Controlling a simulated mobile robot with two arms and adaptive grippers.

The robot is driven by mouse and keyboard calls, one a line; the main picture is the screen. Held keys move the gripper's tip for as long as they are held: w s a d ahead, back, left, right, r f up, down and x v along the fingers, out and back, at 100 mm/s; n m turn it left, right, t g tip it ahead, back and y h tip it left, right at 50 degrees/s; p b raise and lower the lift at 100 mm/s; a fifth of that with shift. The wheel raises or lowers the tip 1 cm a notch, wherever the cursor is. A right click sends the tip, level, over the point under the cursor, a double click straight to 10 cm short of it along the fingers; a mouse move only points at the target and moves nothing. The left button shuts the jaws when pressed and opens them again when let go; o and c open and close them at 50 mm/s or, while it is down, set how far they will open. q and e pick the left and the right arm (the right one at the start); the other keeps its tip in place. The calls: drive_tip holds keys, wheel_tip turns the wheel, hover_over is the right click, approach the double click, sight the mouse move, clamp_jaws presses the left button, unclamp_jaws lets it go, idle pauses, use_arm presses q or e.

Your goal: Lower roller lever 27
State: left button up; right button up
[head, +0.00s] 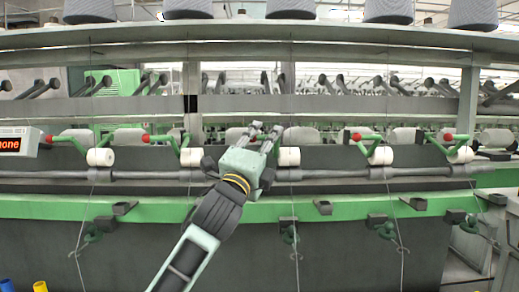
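Green roller levers with red knobs stand along the spinning frame in the head view. One lever (75,145) is at the far left, one (172,143) is left of my gripper, and two more (369,145) (456,144) are to the right. White rollers sit at the levers, and one roller (289,157) is just right of my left gripper (267,129). Lever numbers cannot be read. My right gripper is out of view.
A dark horizontal bar (415,172) runs below the rollers, above a green rail (390,207). Grey yarn cones (388,10) stand on the top shelf (330,33). A red-lit display (18,141) is at the left edge. Thin yarns hang in front of the frame.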

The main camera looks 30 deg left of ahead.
use_arm(q)
drive_tip(key=v, duration=1.1)
drive_tip(key=shift+s+f, duration=0.25)
